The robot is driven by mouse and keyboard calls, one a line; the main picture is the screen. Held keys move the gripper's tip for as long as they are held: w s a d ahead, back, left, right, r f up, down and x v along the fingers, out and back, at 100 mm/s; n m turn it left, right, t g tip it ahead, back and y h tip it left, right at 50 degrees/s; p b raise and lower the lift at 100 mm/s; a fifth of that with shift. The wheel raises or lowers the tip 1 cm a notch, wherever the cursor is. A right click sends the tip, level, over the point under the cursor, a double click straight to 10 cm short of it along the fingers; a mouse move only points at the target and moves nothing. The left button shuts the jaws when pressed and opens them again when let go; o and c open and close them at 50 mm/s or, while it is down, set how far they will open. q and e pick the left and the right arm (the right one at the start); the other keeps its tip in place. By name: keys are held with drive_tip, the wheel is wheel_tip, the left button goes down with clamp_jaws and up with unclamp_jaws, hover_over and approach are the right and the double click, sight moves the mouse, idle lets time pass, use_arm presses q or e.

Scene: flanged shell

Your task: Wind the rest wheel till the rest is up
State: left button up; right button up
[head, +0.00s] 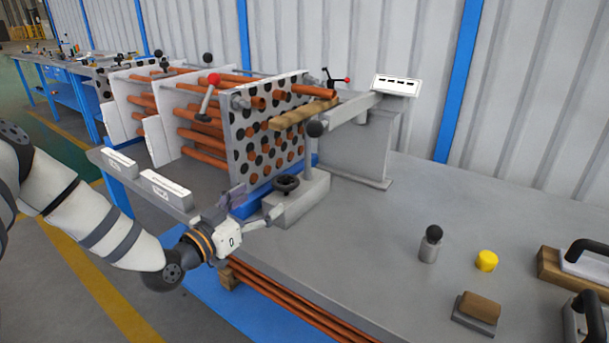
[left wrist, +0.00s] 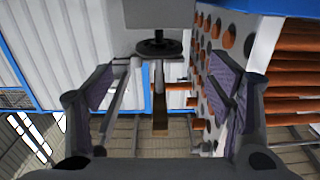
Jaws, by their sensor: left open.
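The rest wheel (head: 286,184) is a small black handwheel on top of a grey block at the table's front edge. A wooden bar (head: 303,114), perhaps the rest, lies level beside the drilled plate's upper right. My left gripper (head: 254,206) is open and empty, just left of the wheel and apart from it. In the left wrist view the wheel (left wrist: 158,47) lies ahead between the spread fingers (left wrist: 160,88), and the wooden bar (left wrist: 160,113) shows beyond it. My right gripper is out of view.
The tube bundle (head: 205,130) with its drilled white plate (head: 265,140) stands close behind the wheel. A grey stand (head: 350,145) with a white panel is to its right. A knobbed post (head: 431,244), yellow cap (head: 486,261) and black-handled tools stand on the right. The table centre is clear.

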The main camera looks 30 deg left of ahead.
sight(287, 179)
use_arm(q)
drive_tip(key=w, duration=0.1)
drive_tip(key=w+b, duration=0.1)
drive_tip(key=shift+w+d+f, duration=0.15)
drive_tip(key=shift+w+f, duration=0.15)
drive_tip(key=shift+w, duration=0.05)
drive_tip(key=w, duration=0.3)
drive_tip(key=w+b, duration=0.1)
drive_tip(key=w, duration=0.3)
drive_tip(key=shift+d+r, duration=0.1)
drive_tip(key=shift+d, duration=0.1)
drive_tip(key=shift+w+r, duration=0.15)
drive_tip(key=shift+w, duration=0.2)
drive_tip(key=c, duration=1.2)
drive_tip(key=shift+h, duration=0.3)
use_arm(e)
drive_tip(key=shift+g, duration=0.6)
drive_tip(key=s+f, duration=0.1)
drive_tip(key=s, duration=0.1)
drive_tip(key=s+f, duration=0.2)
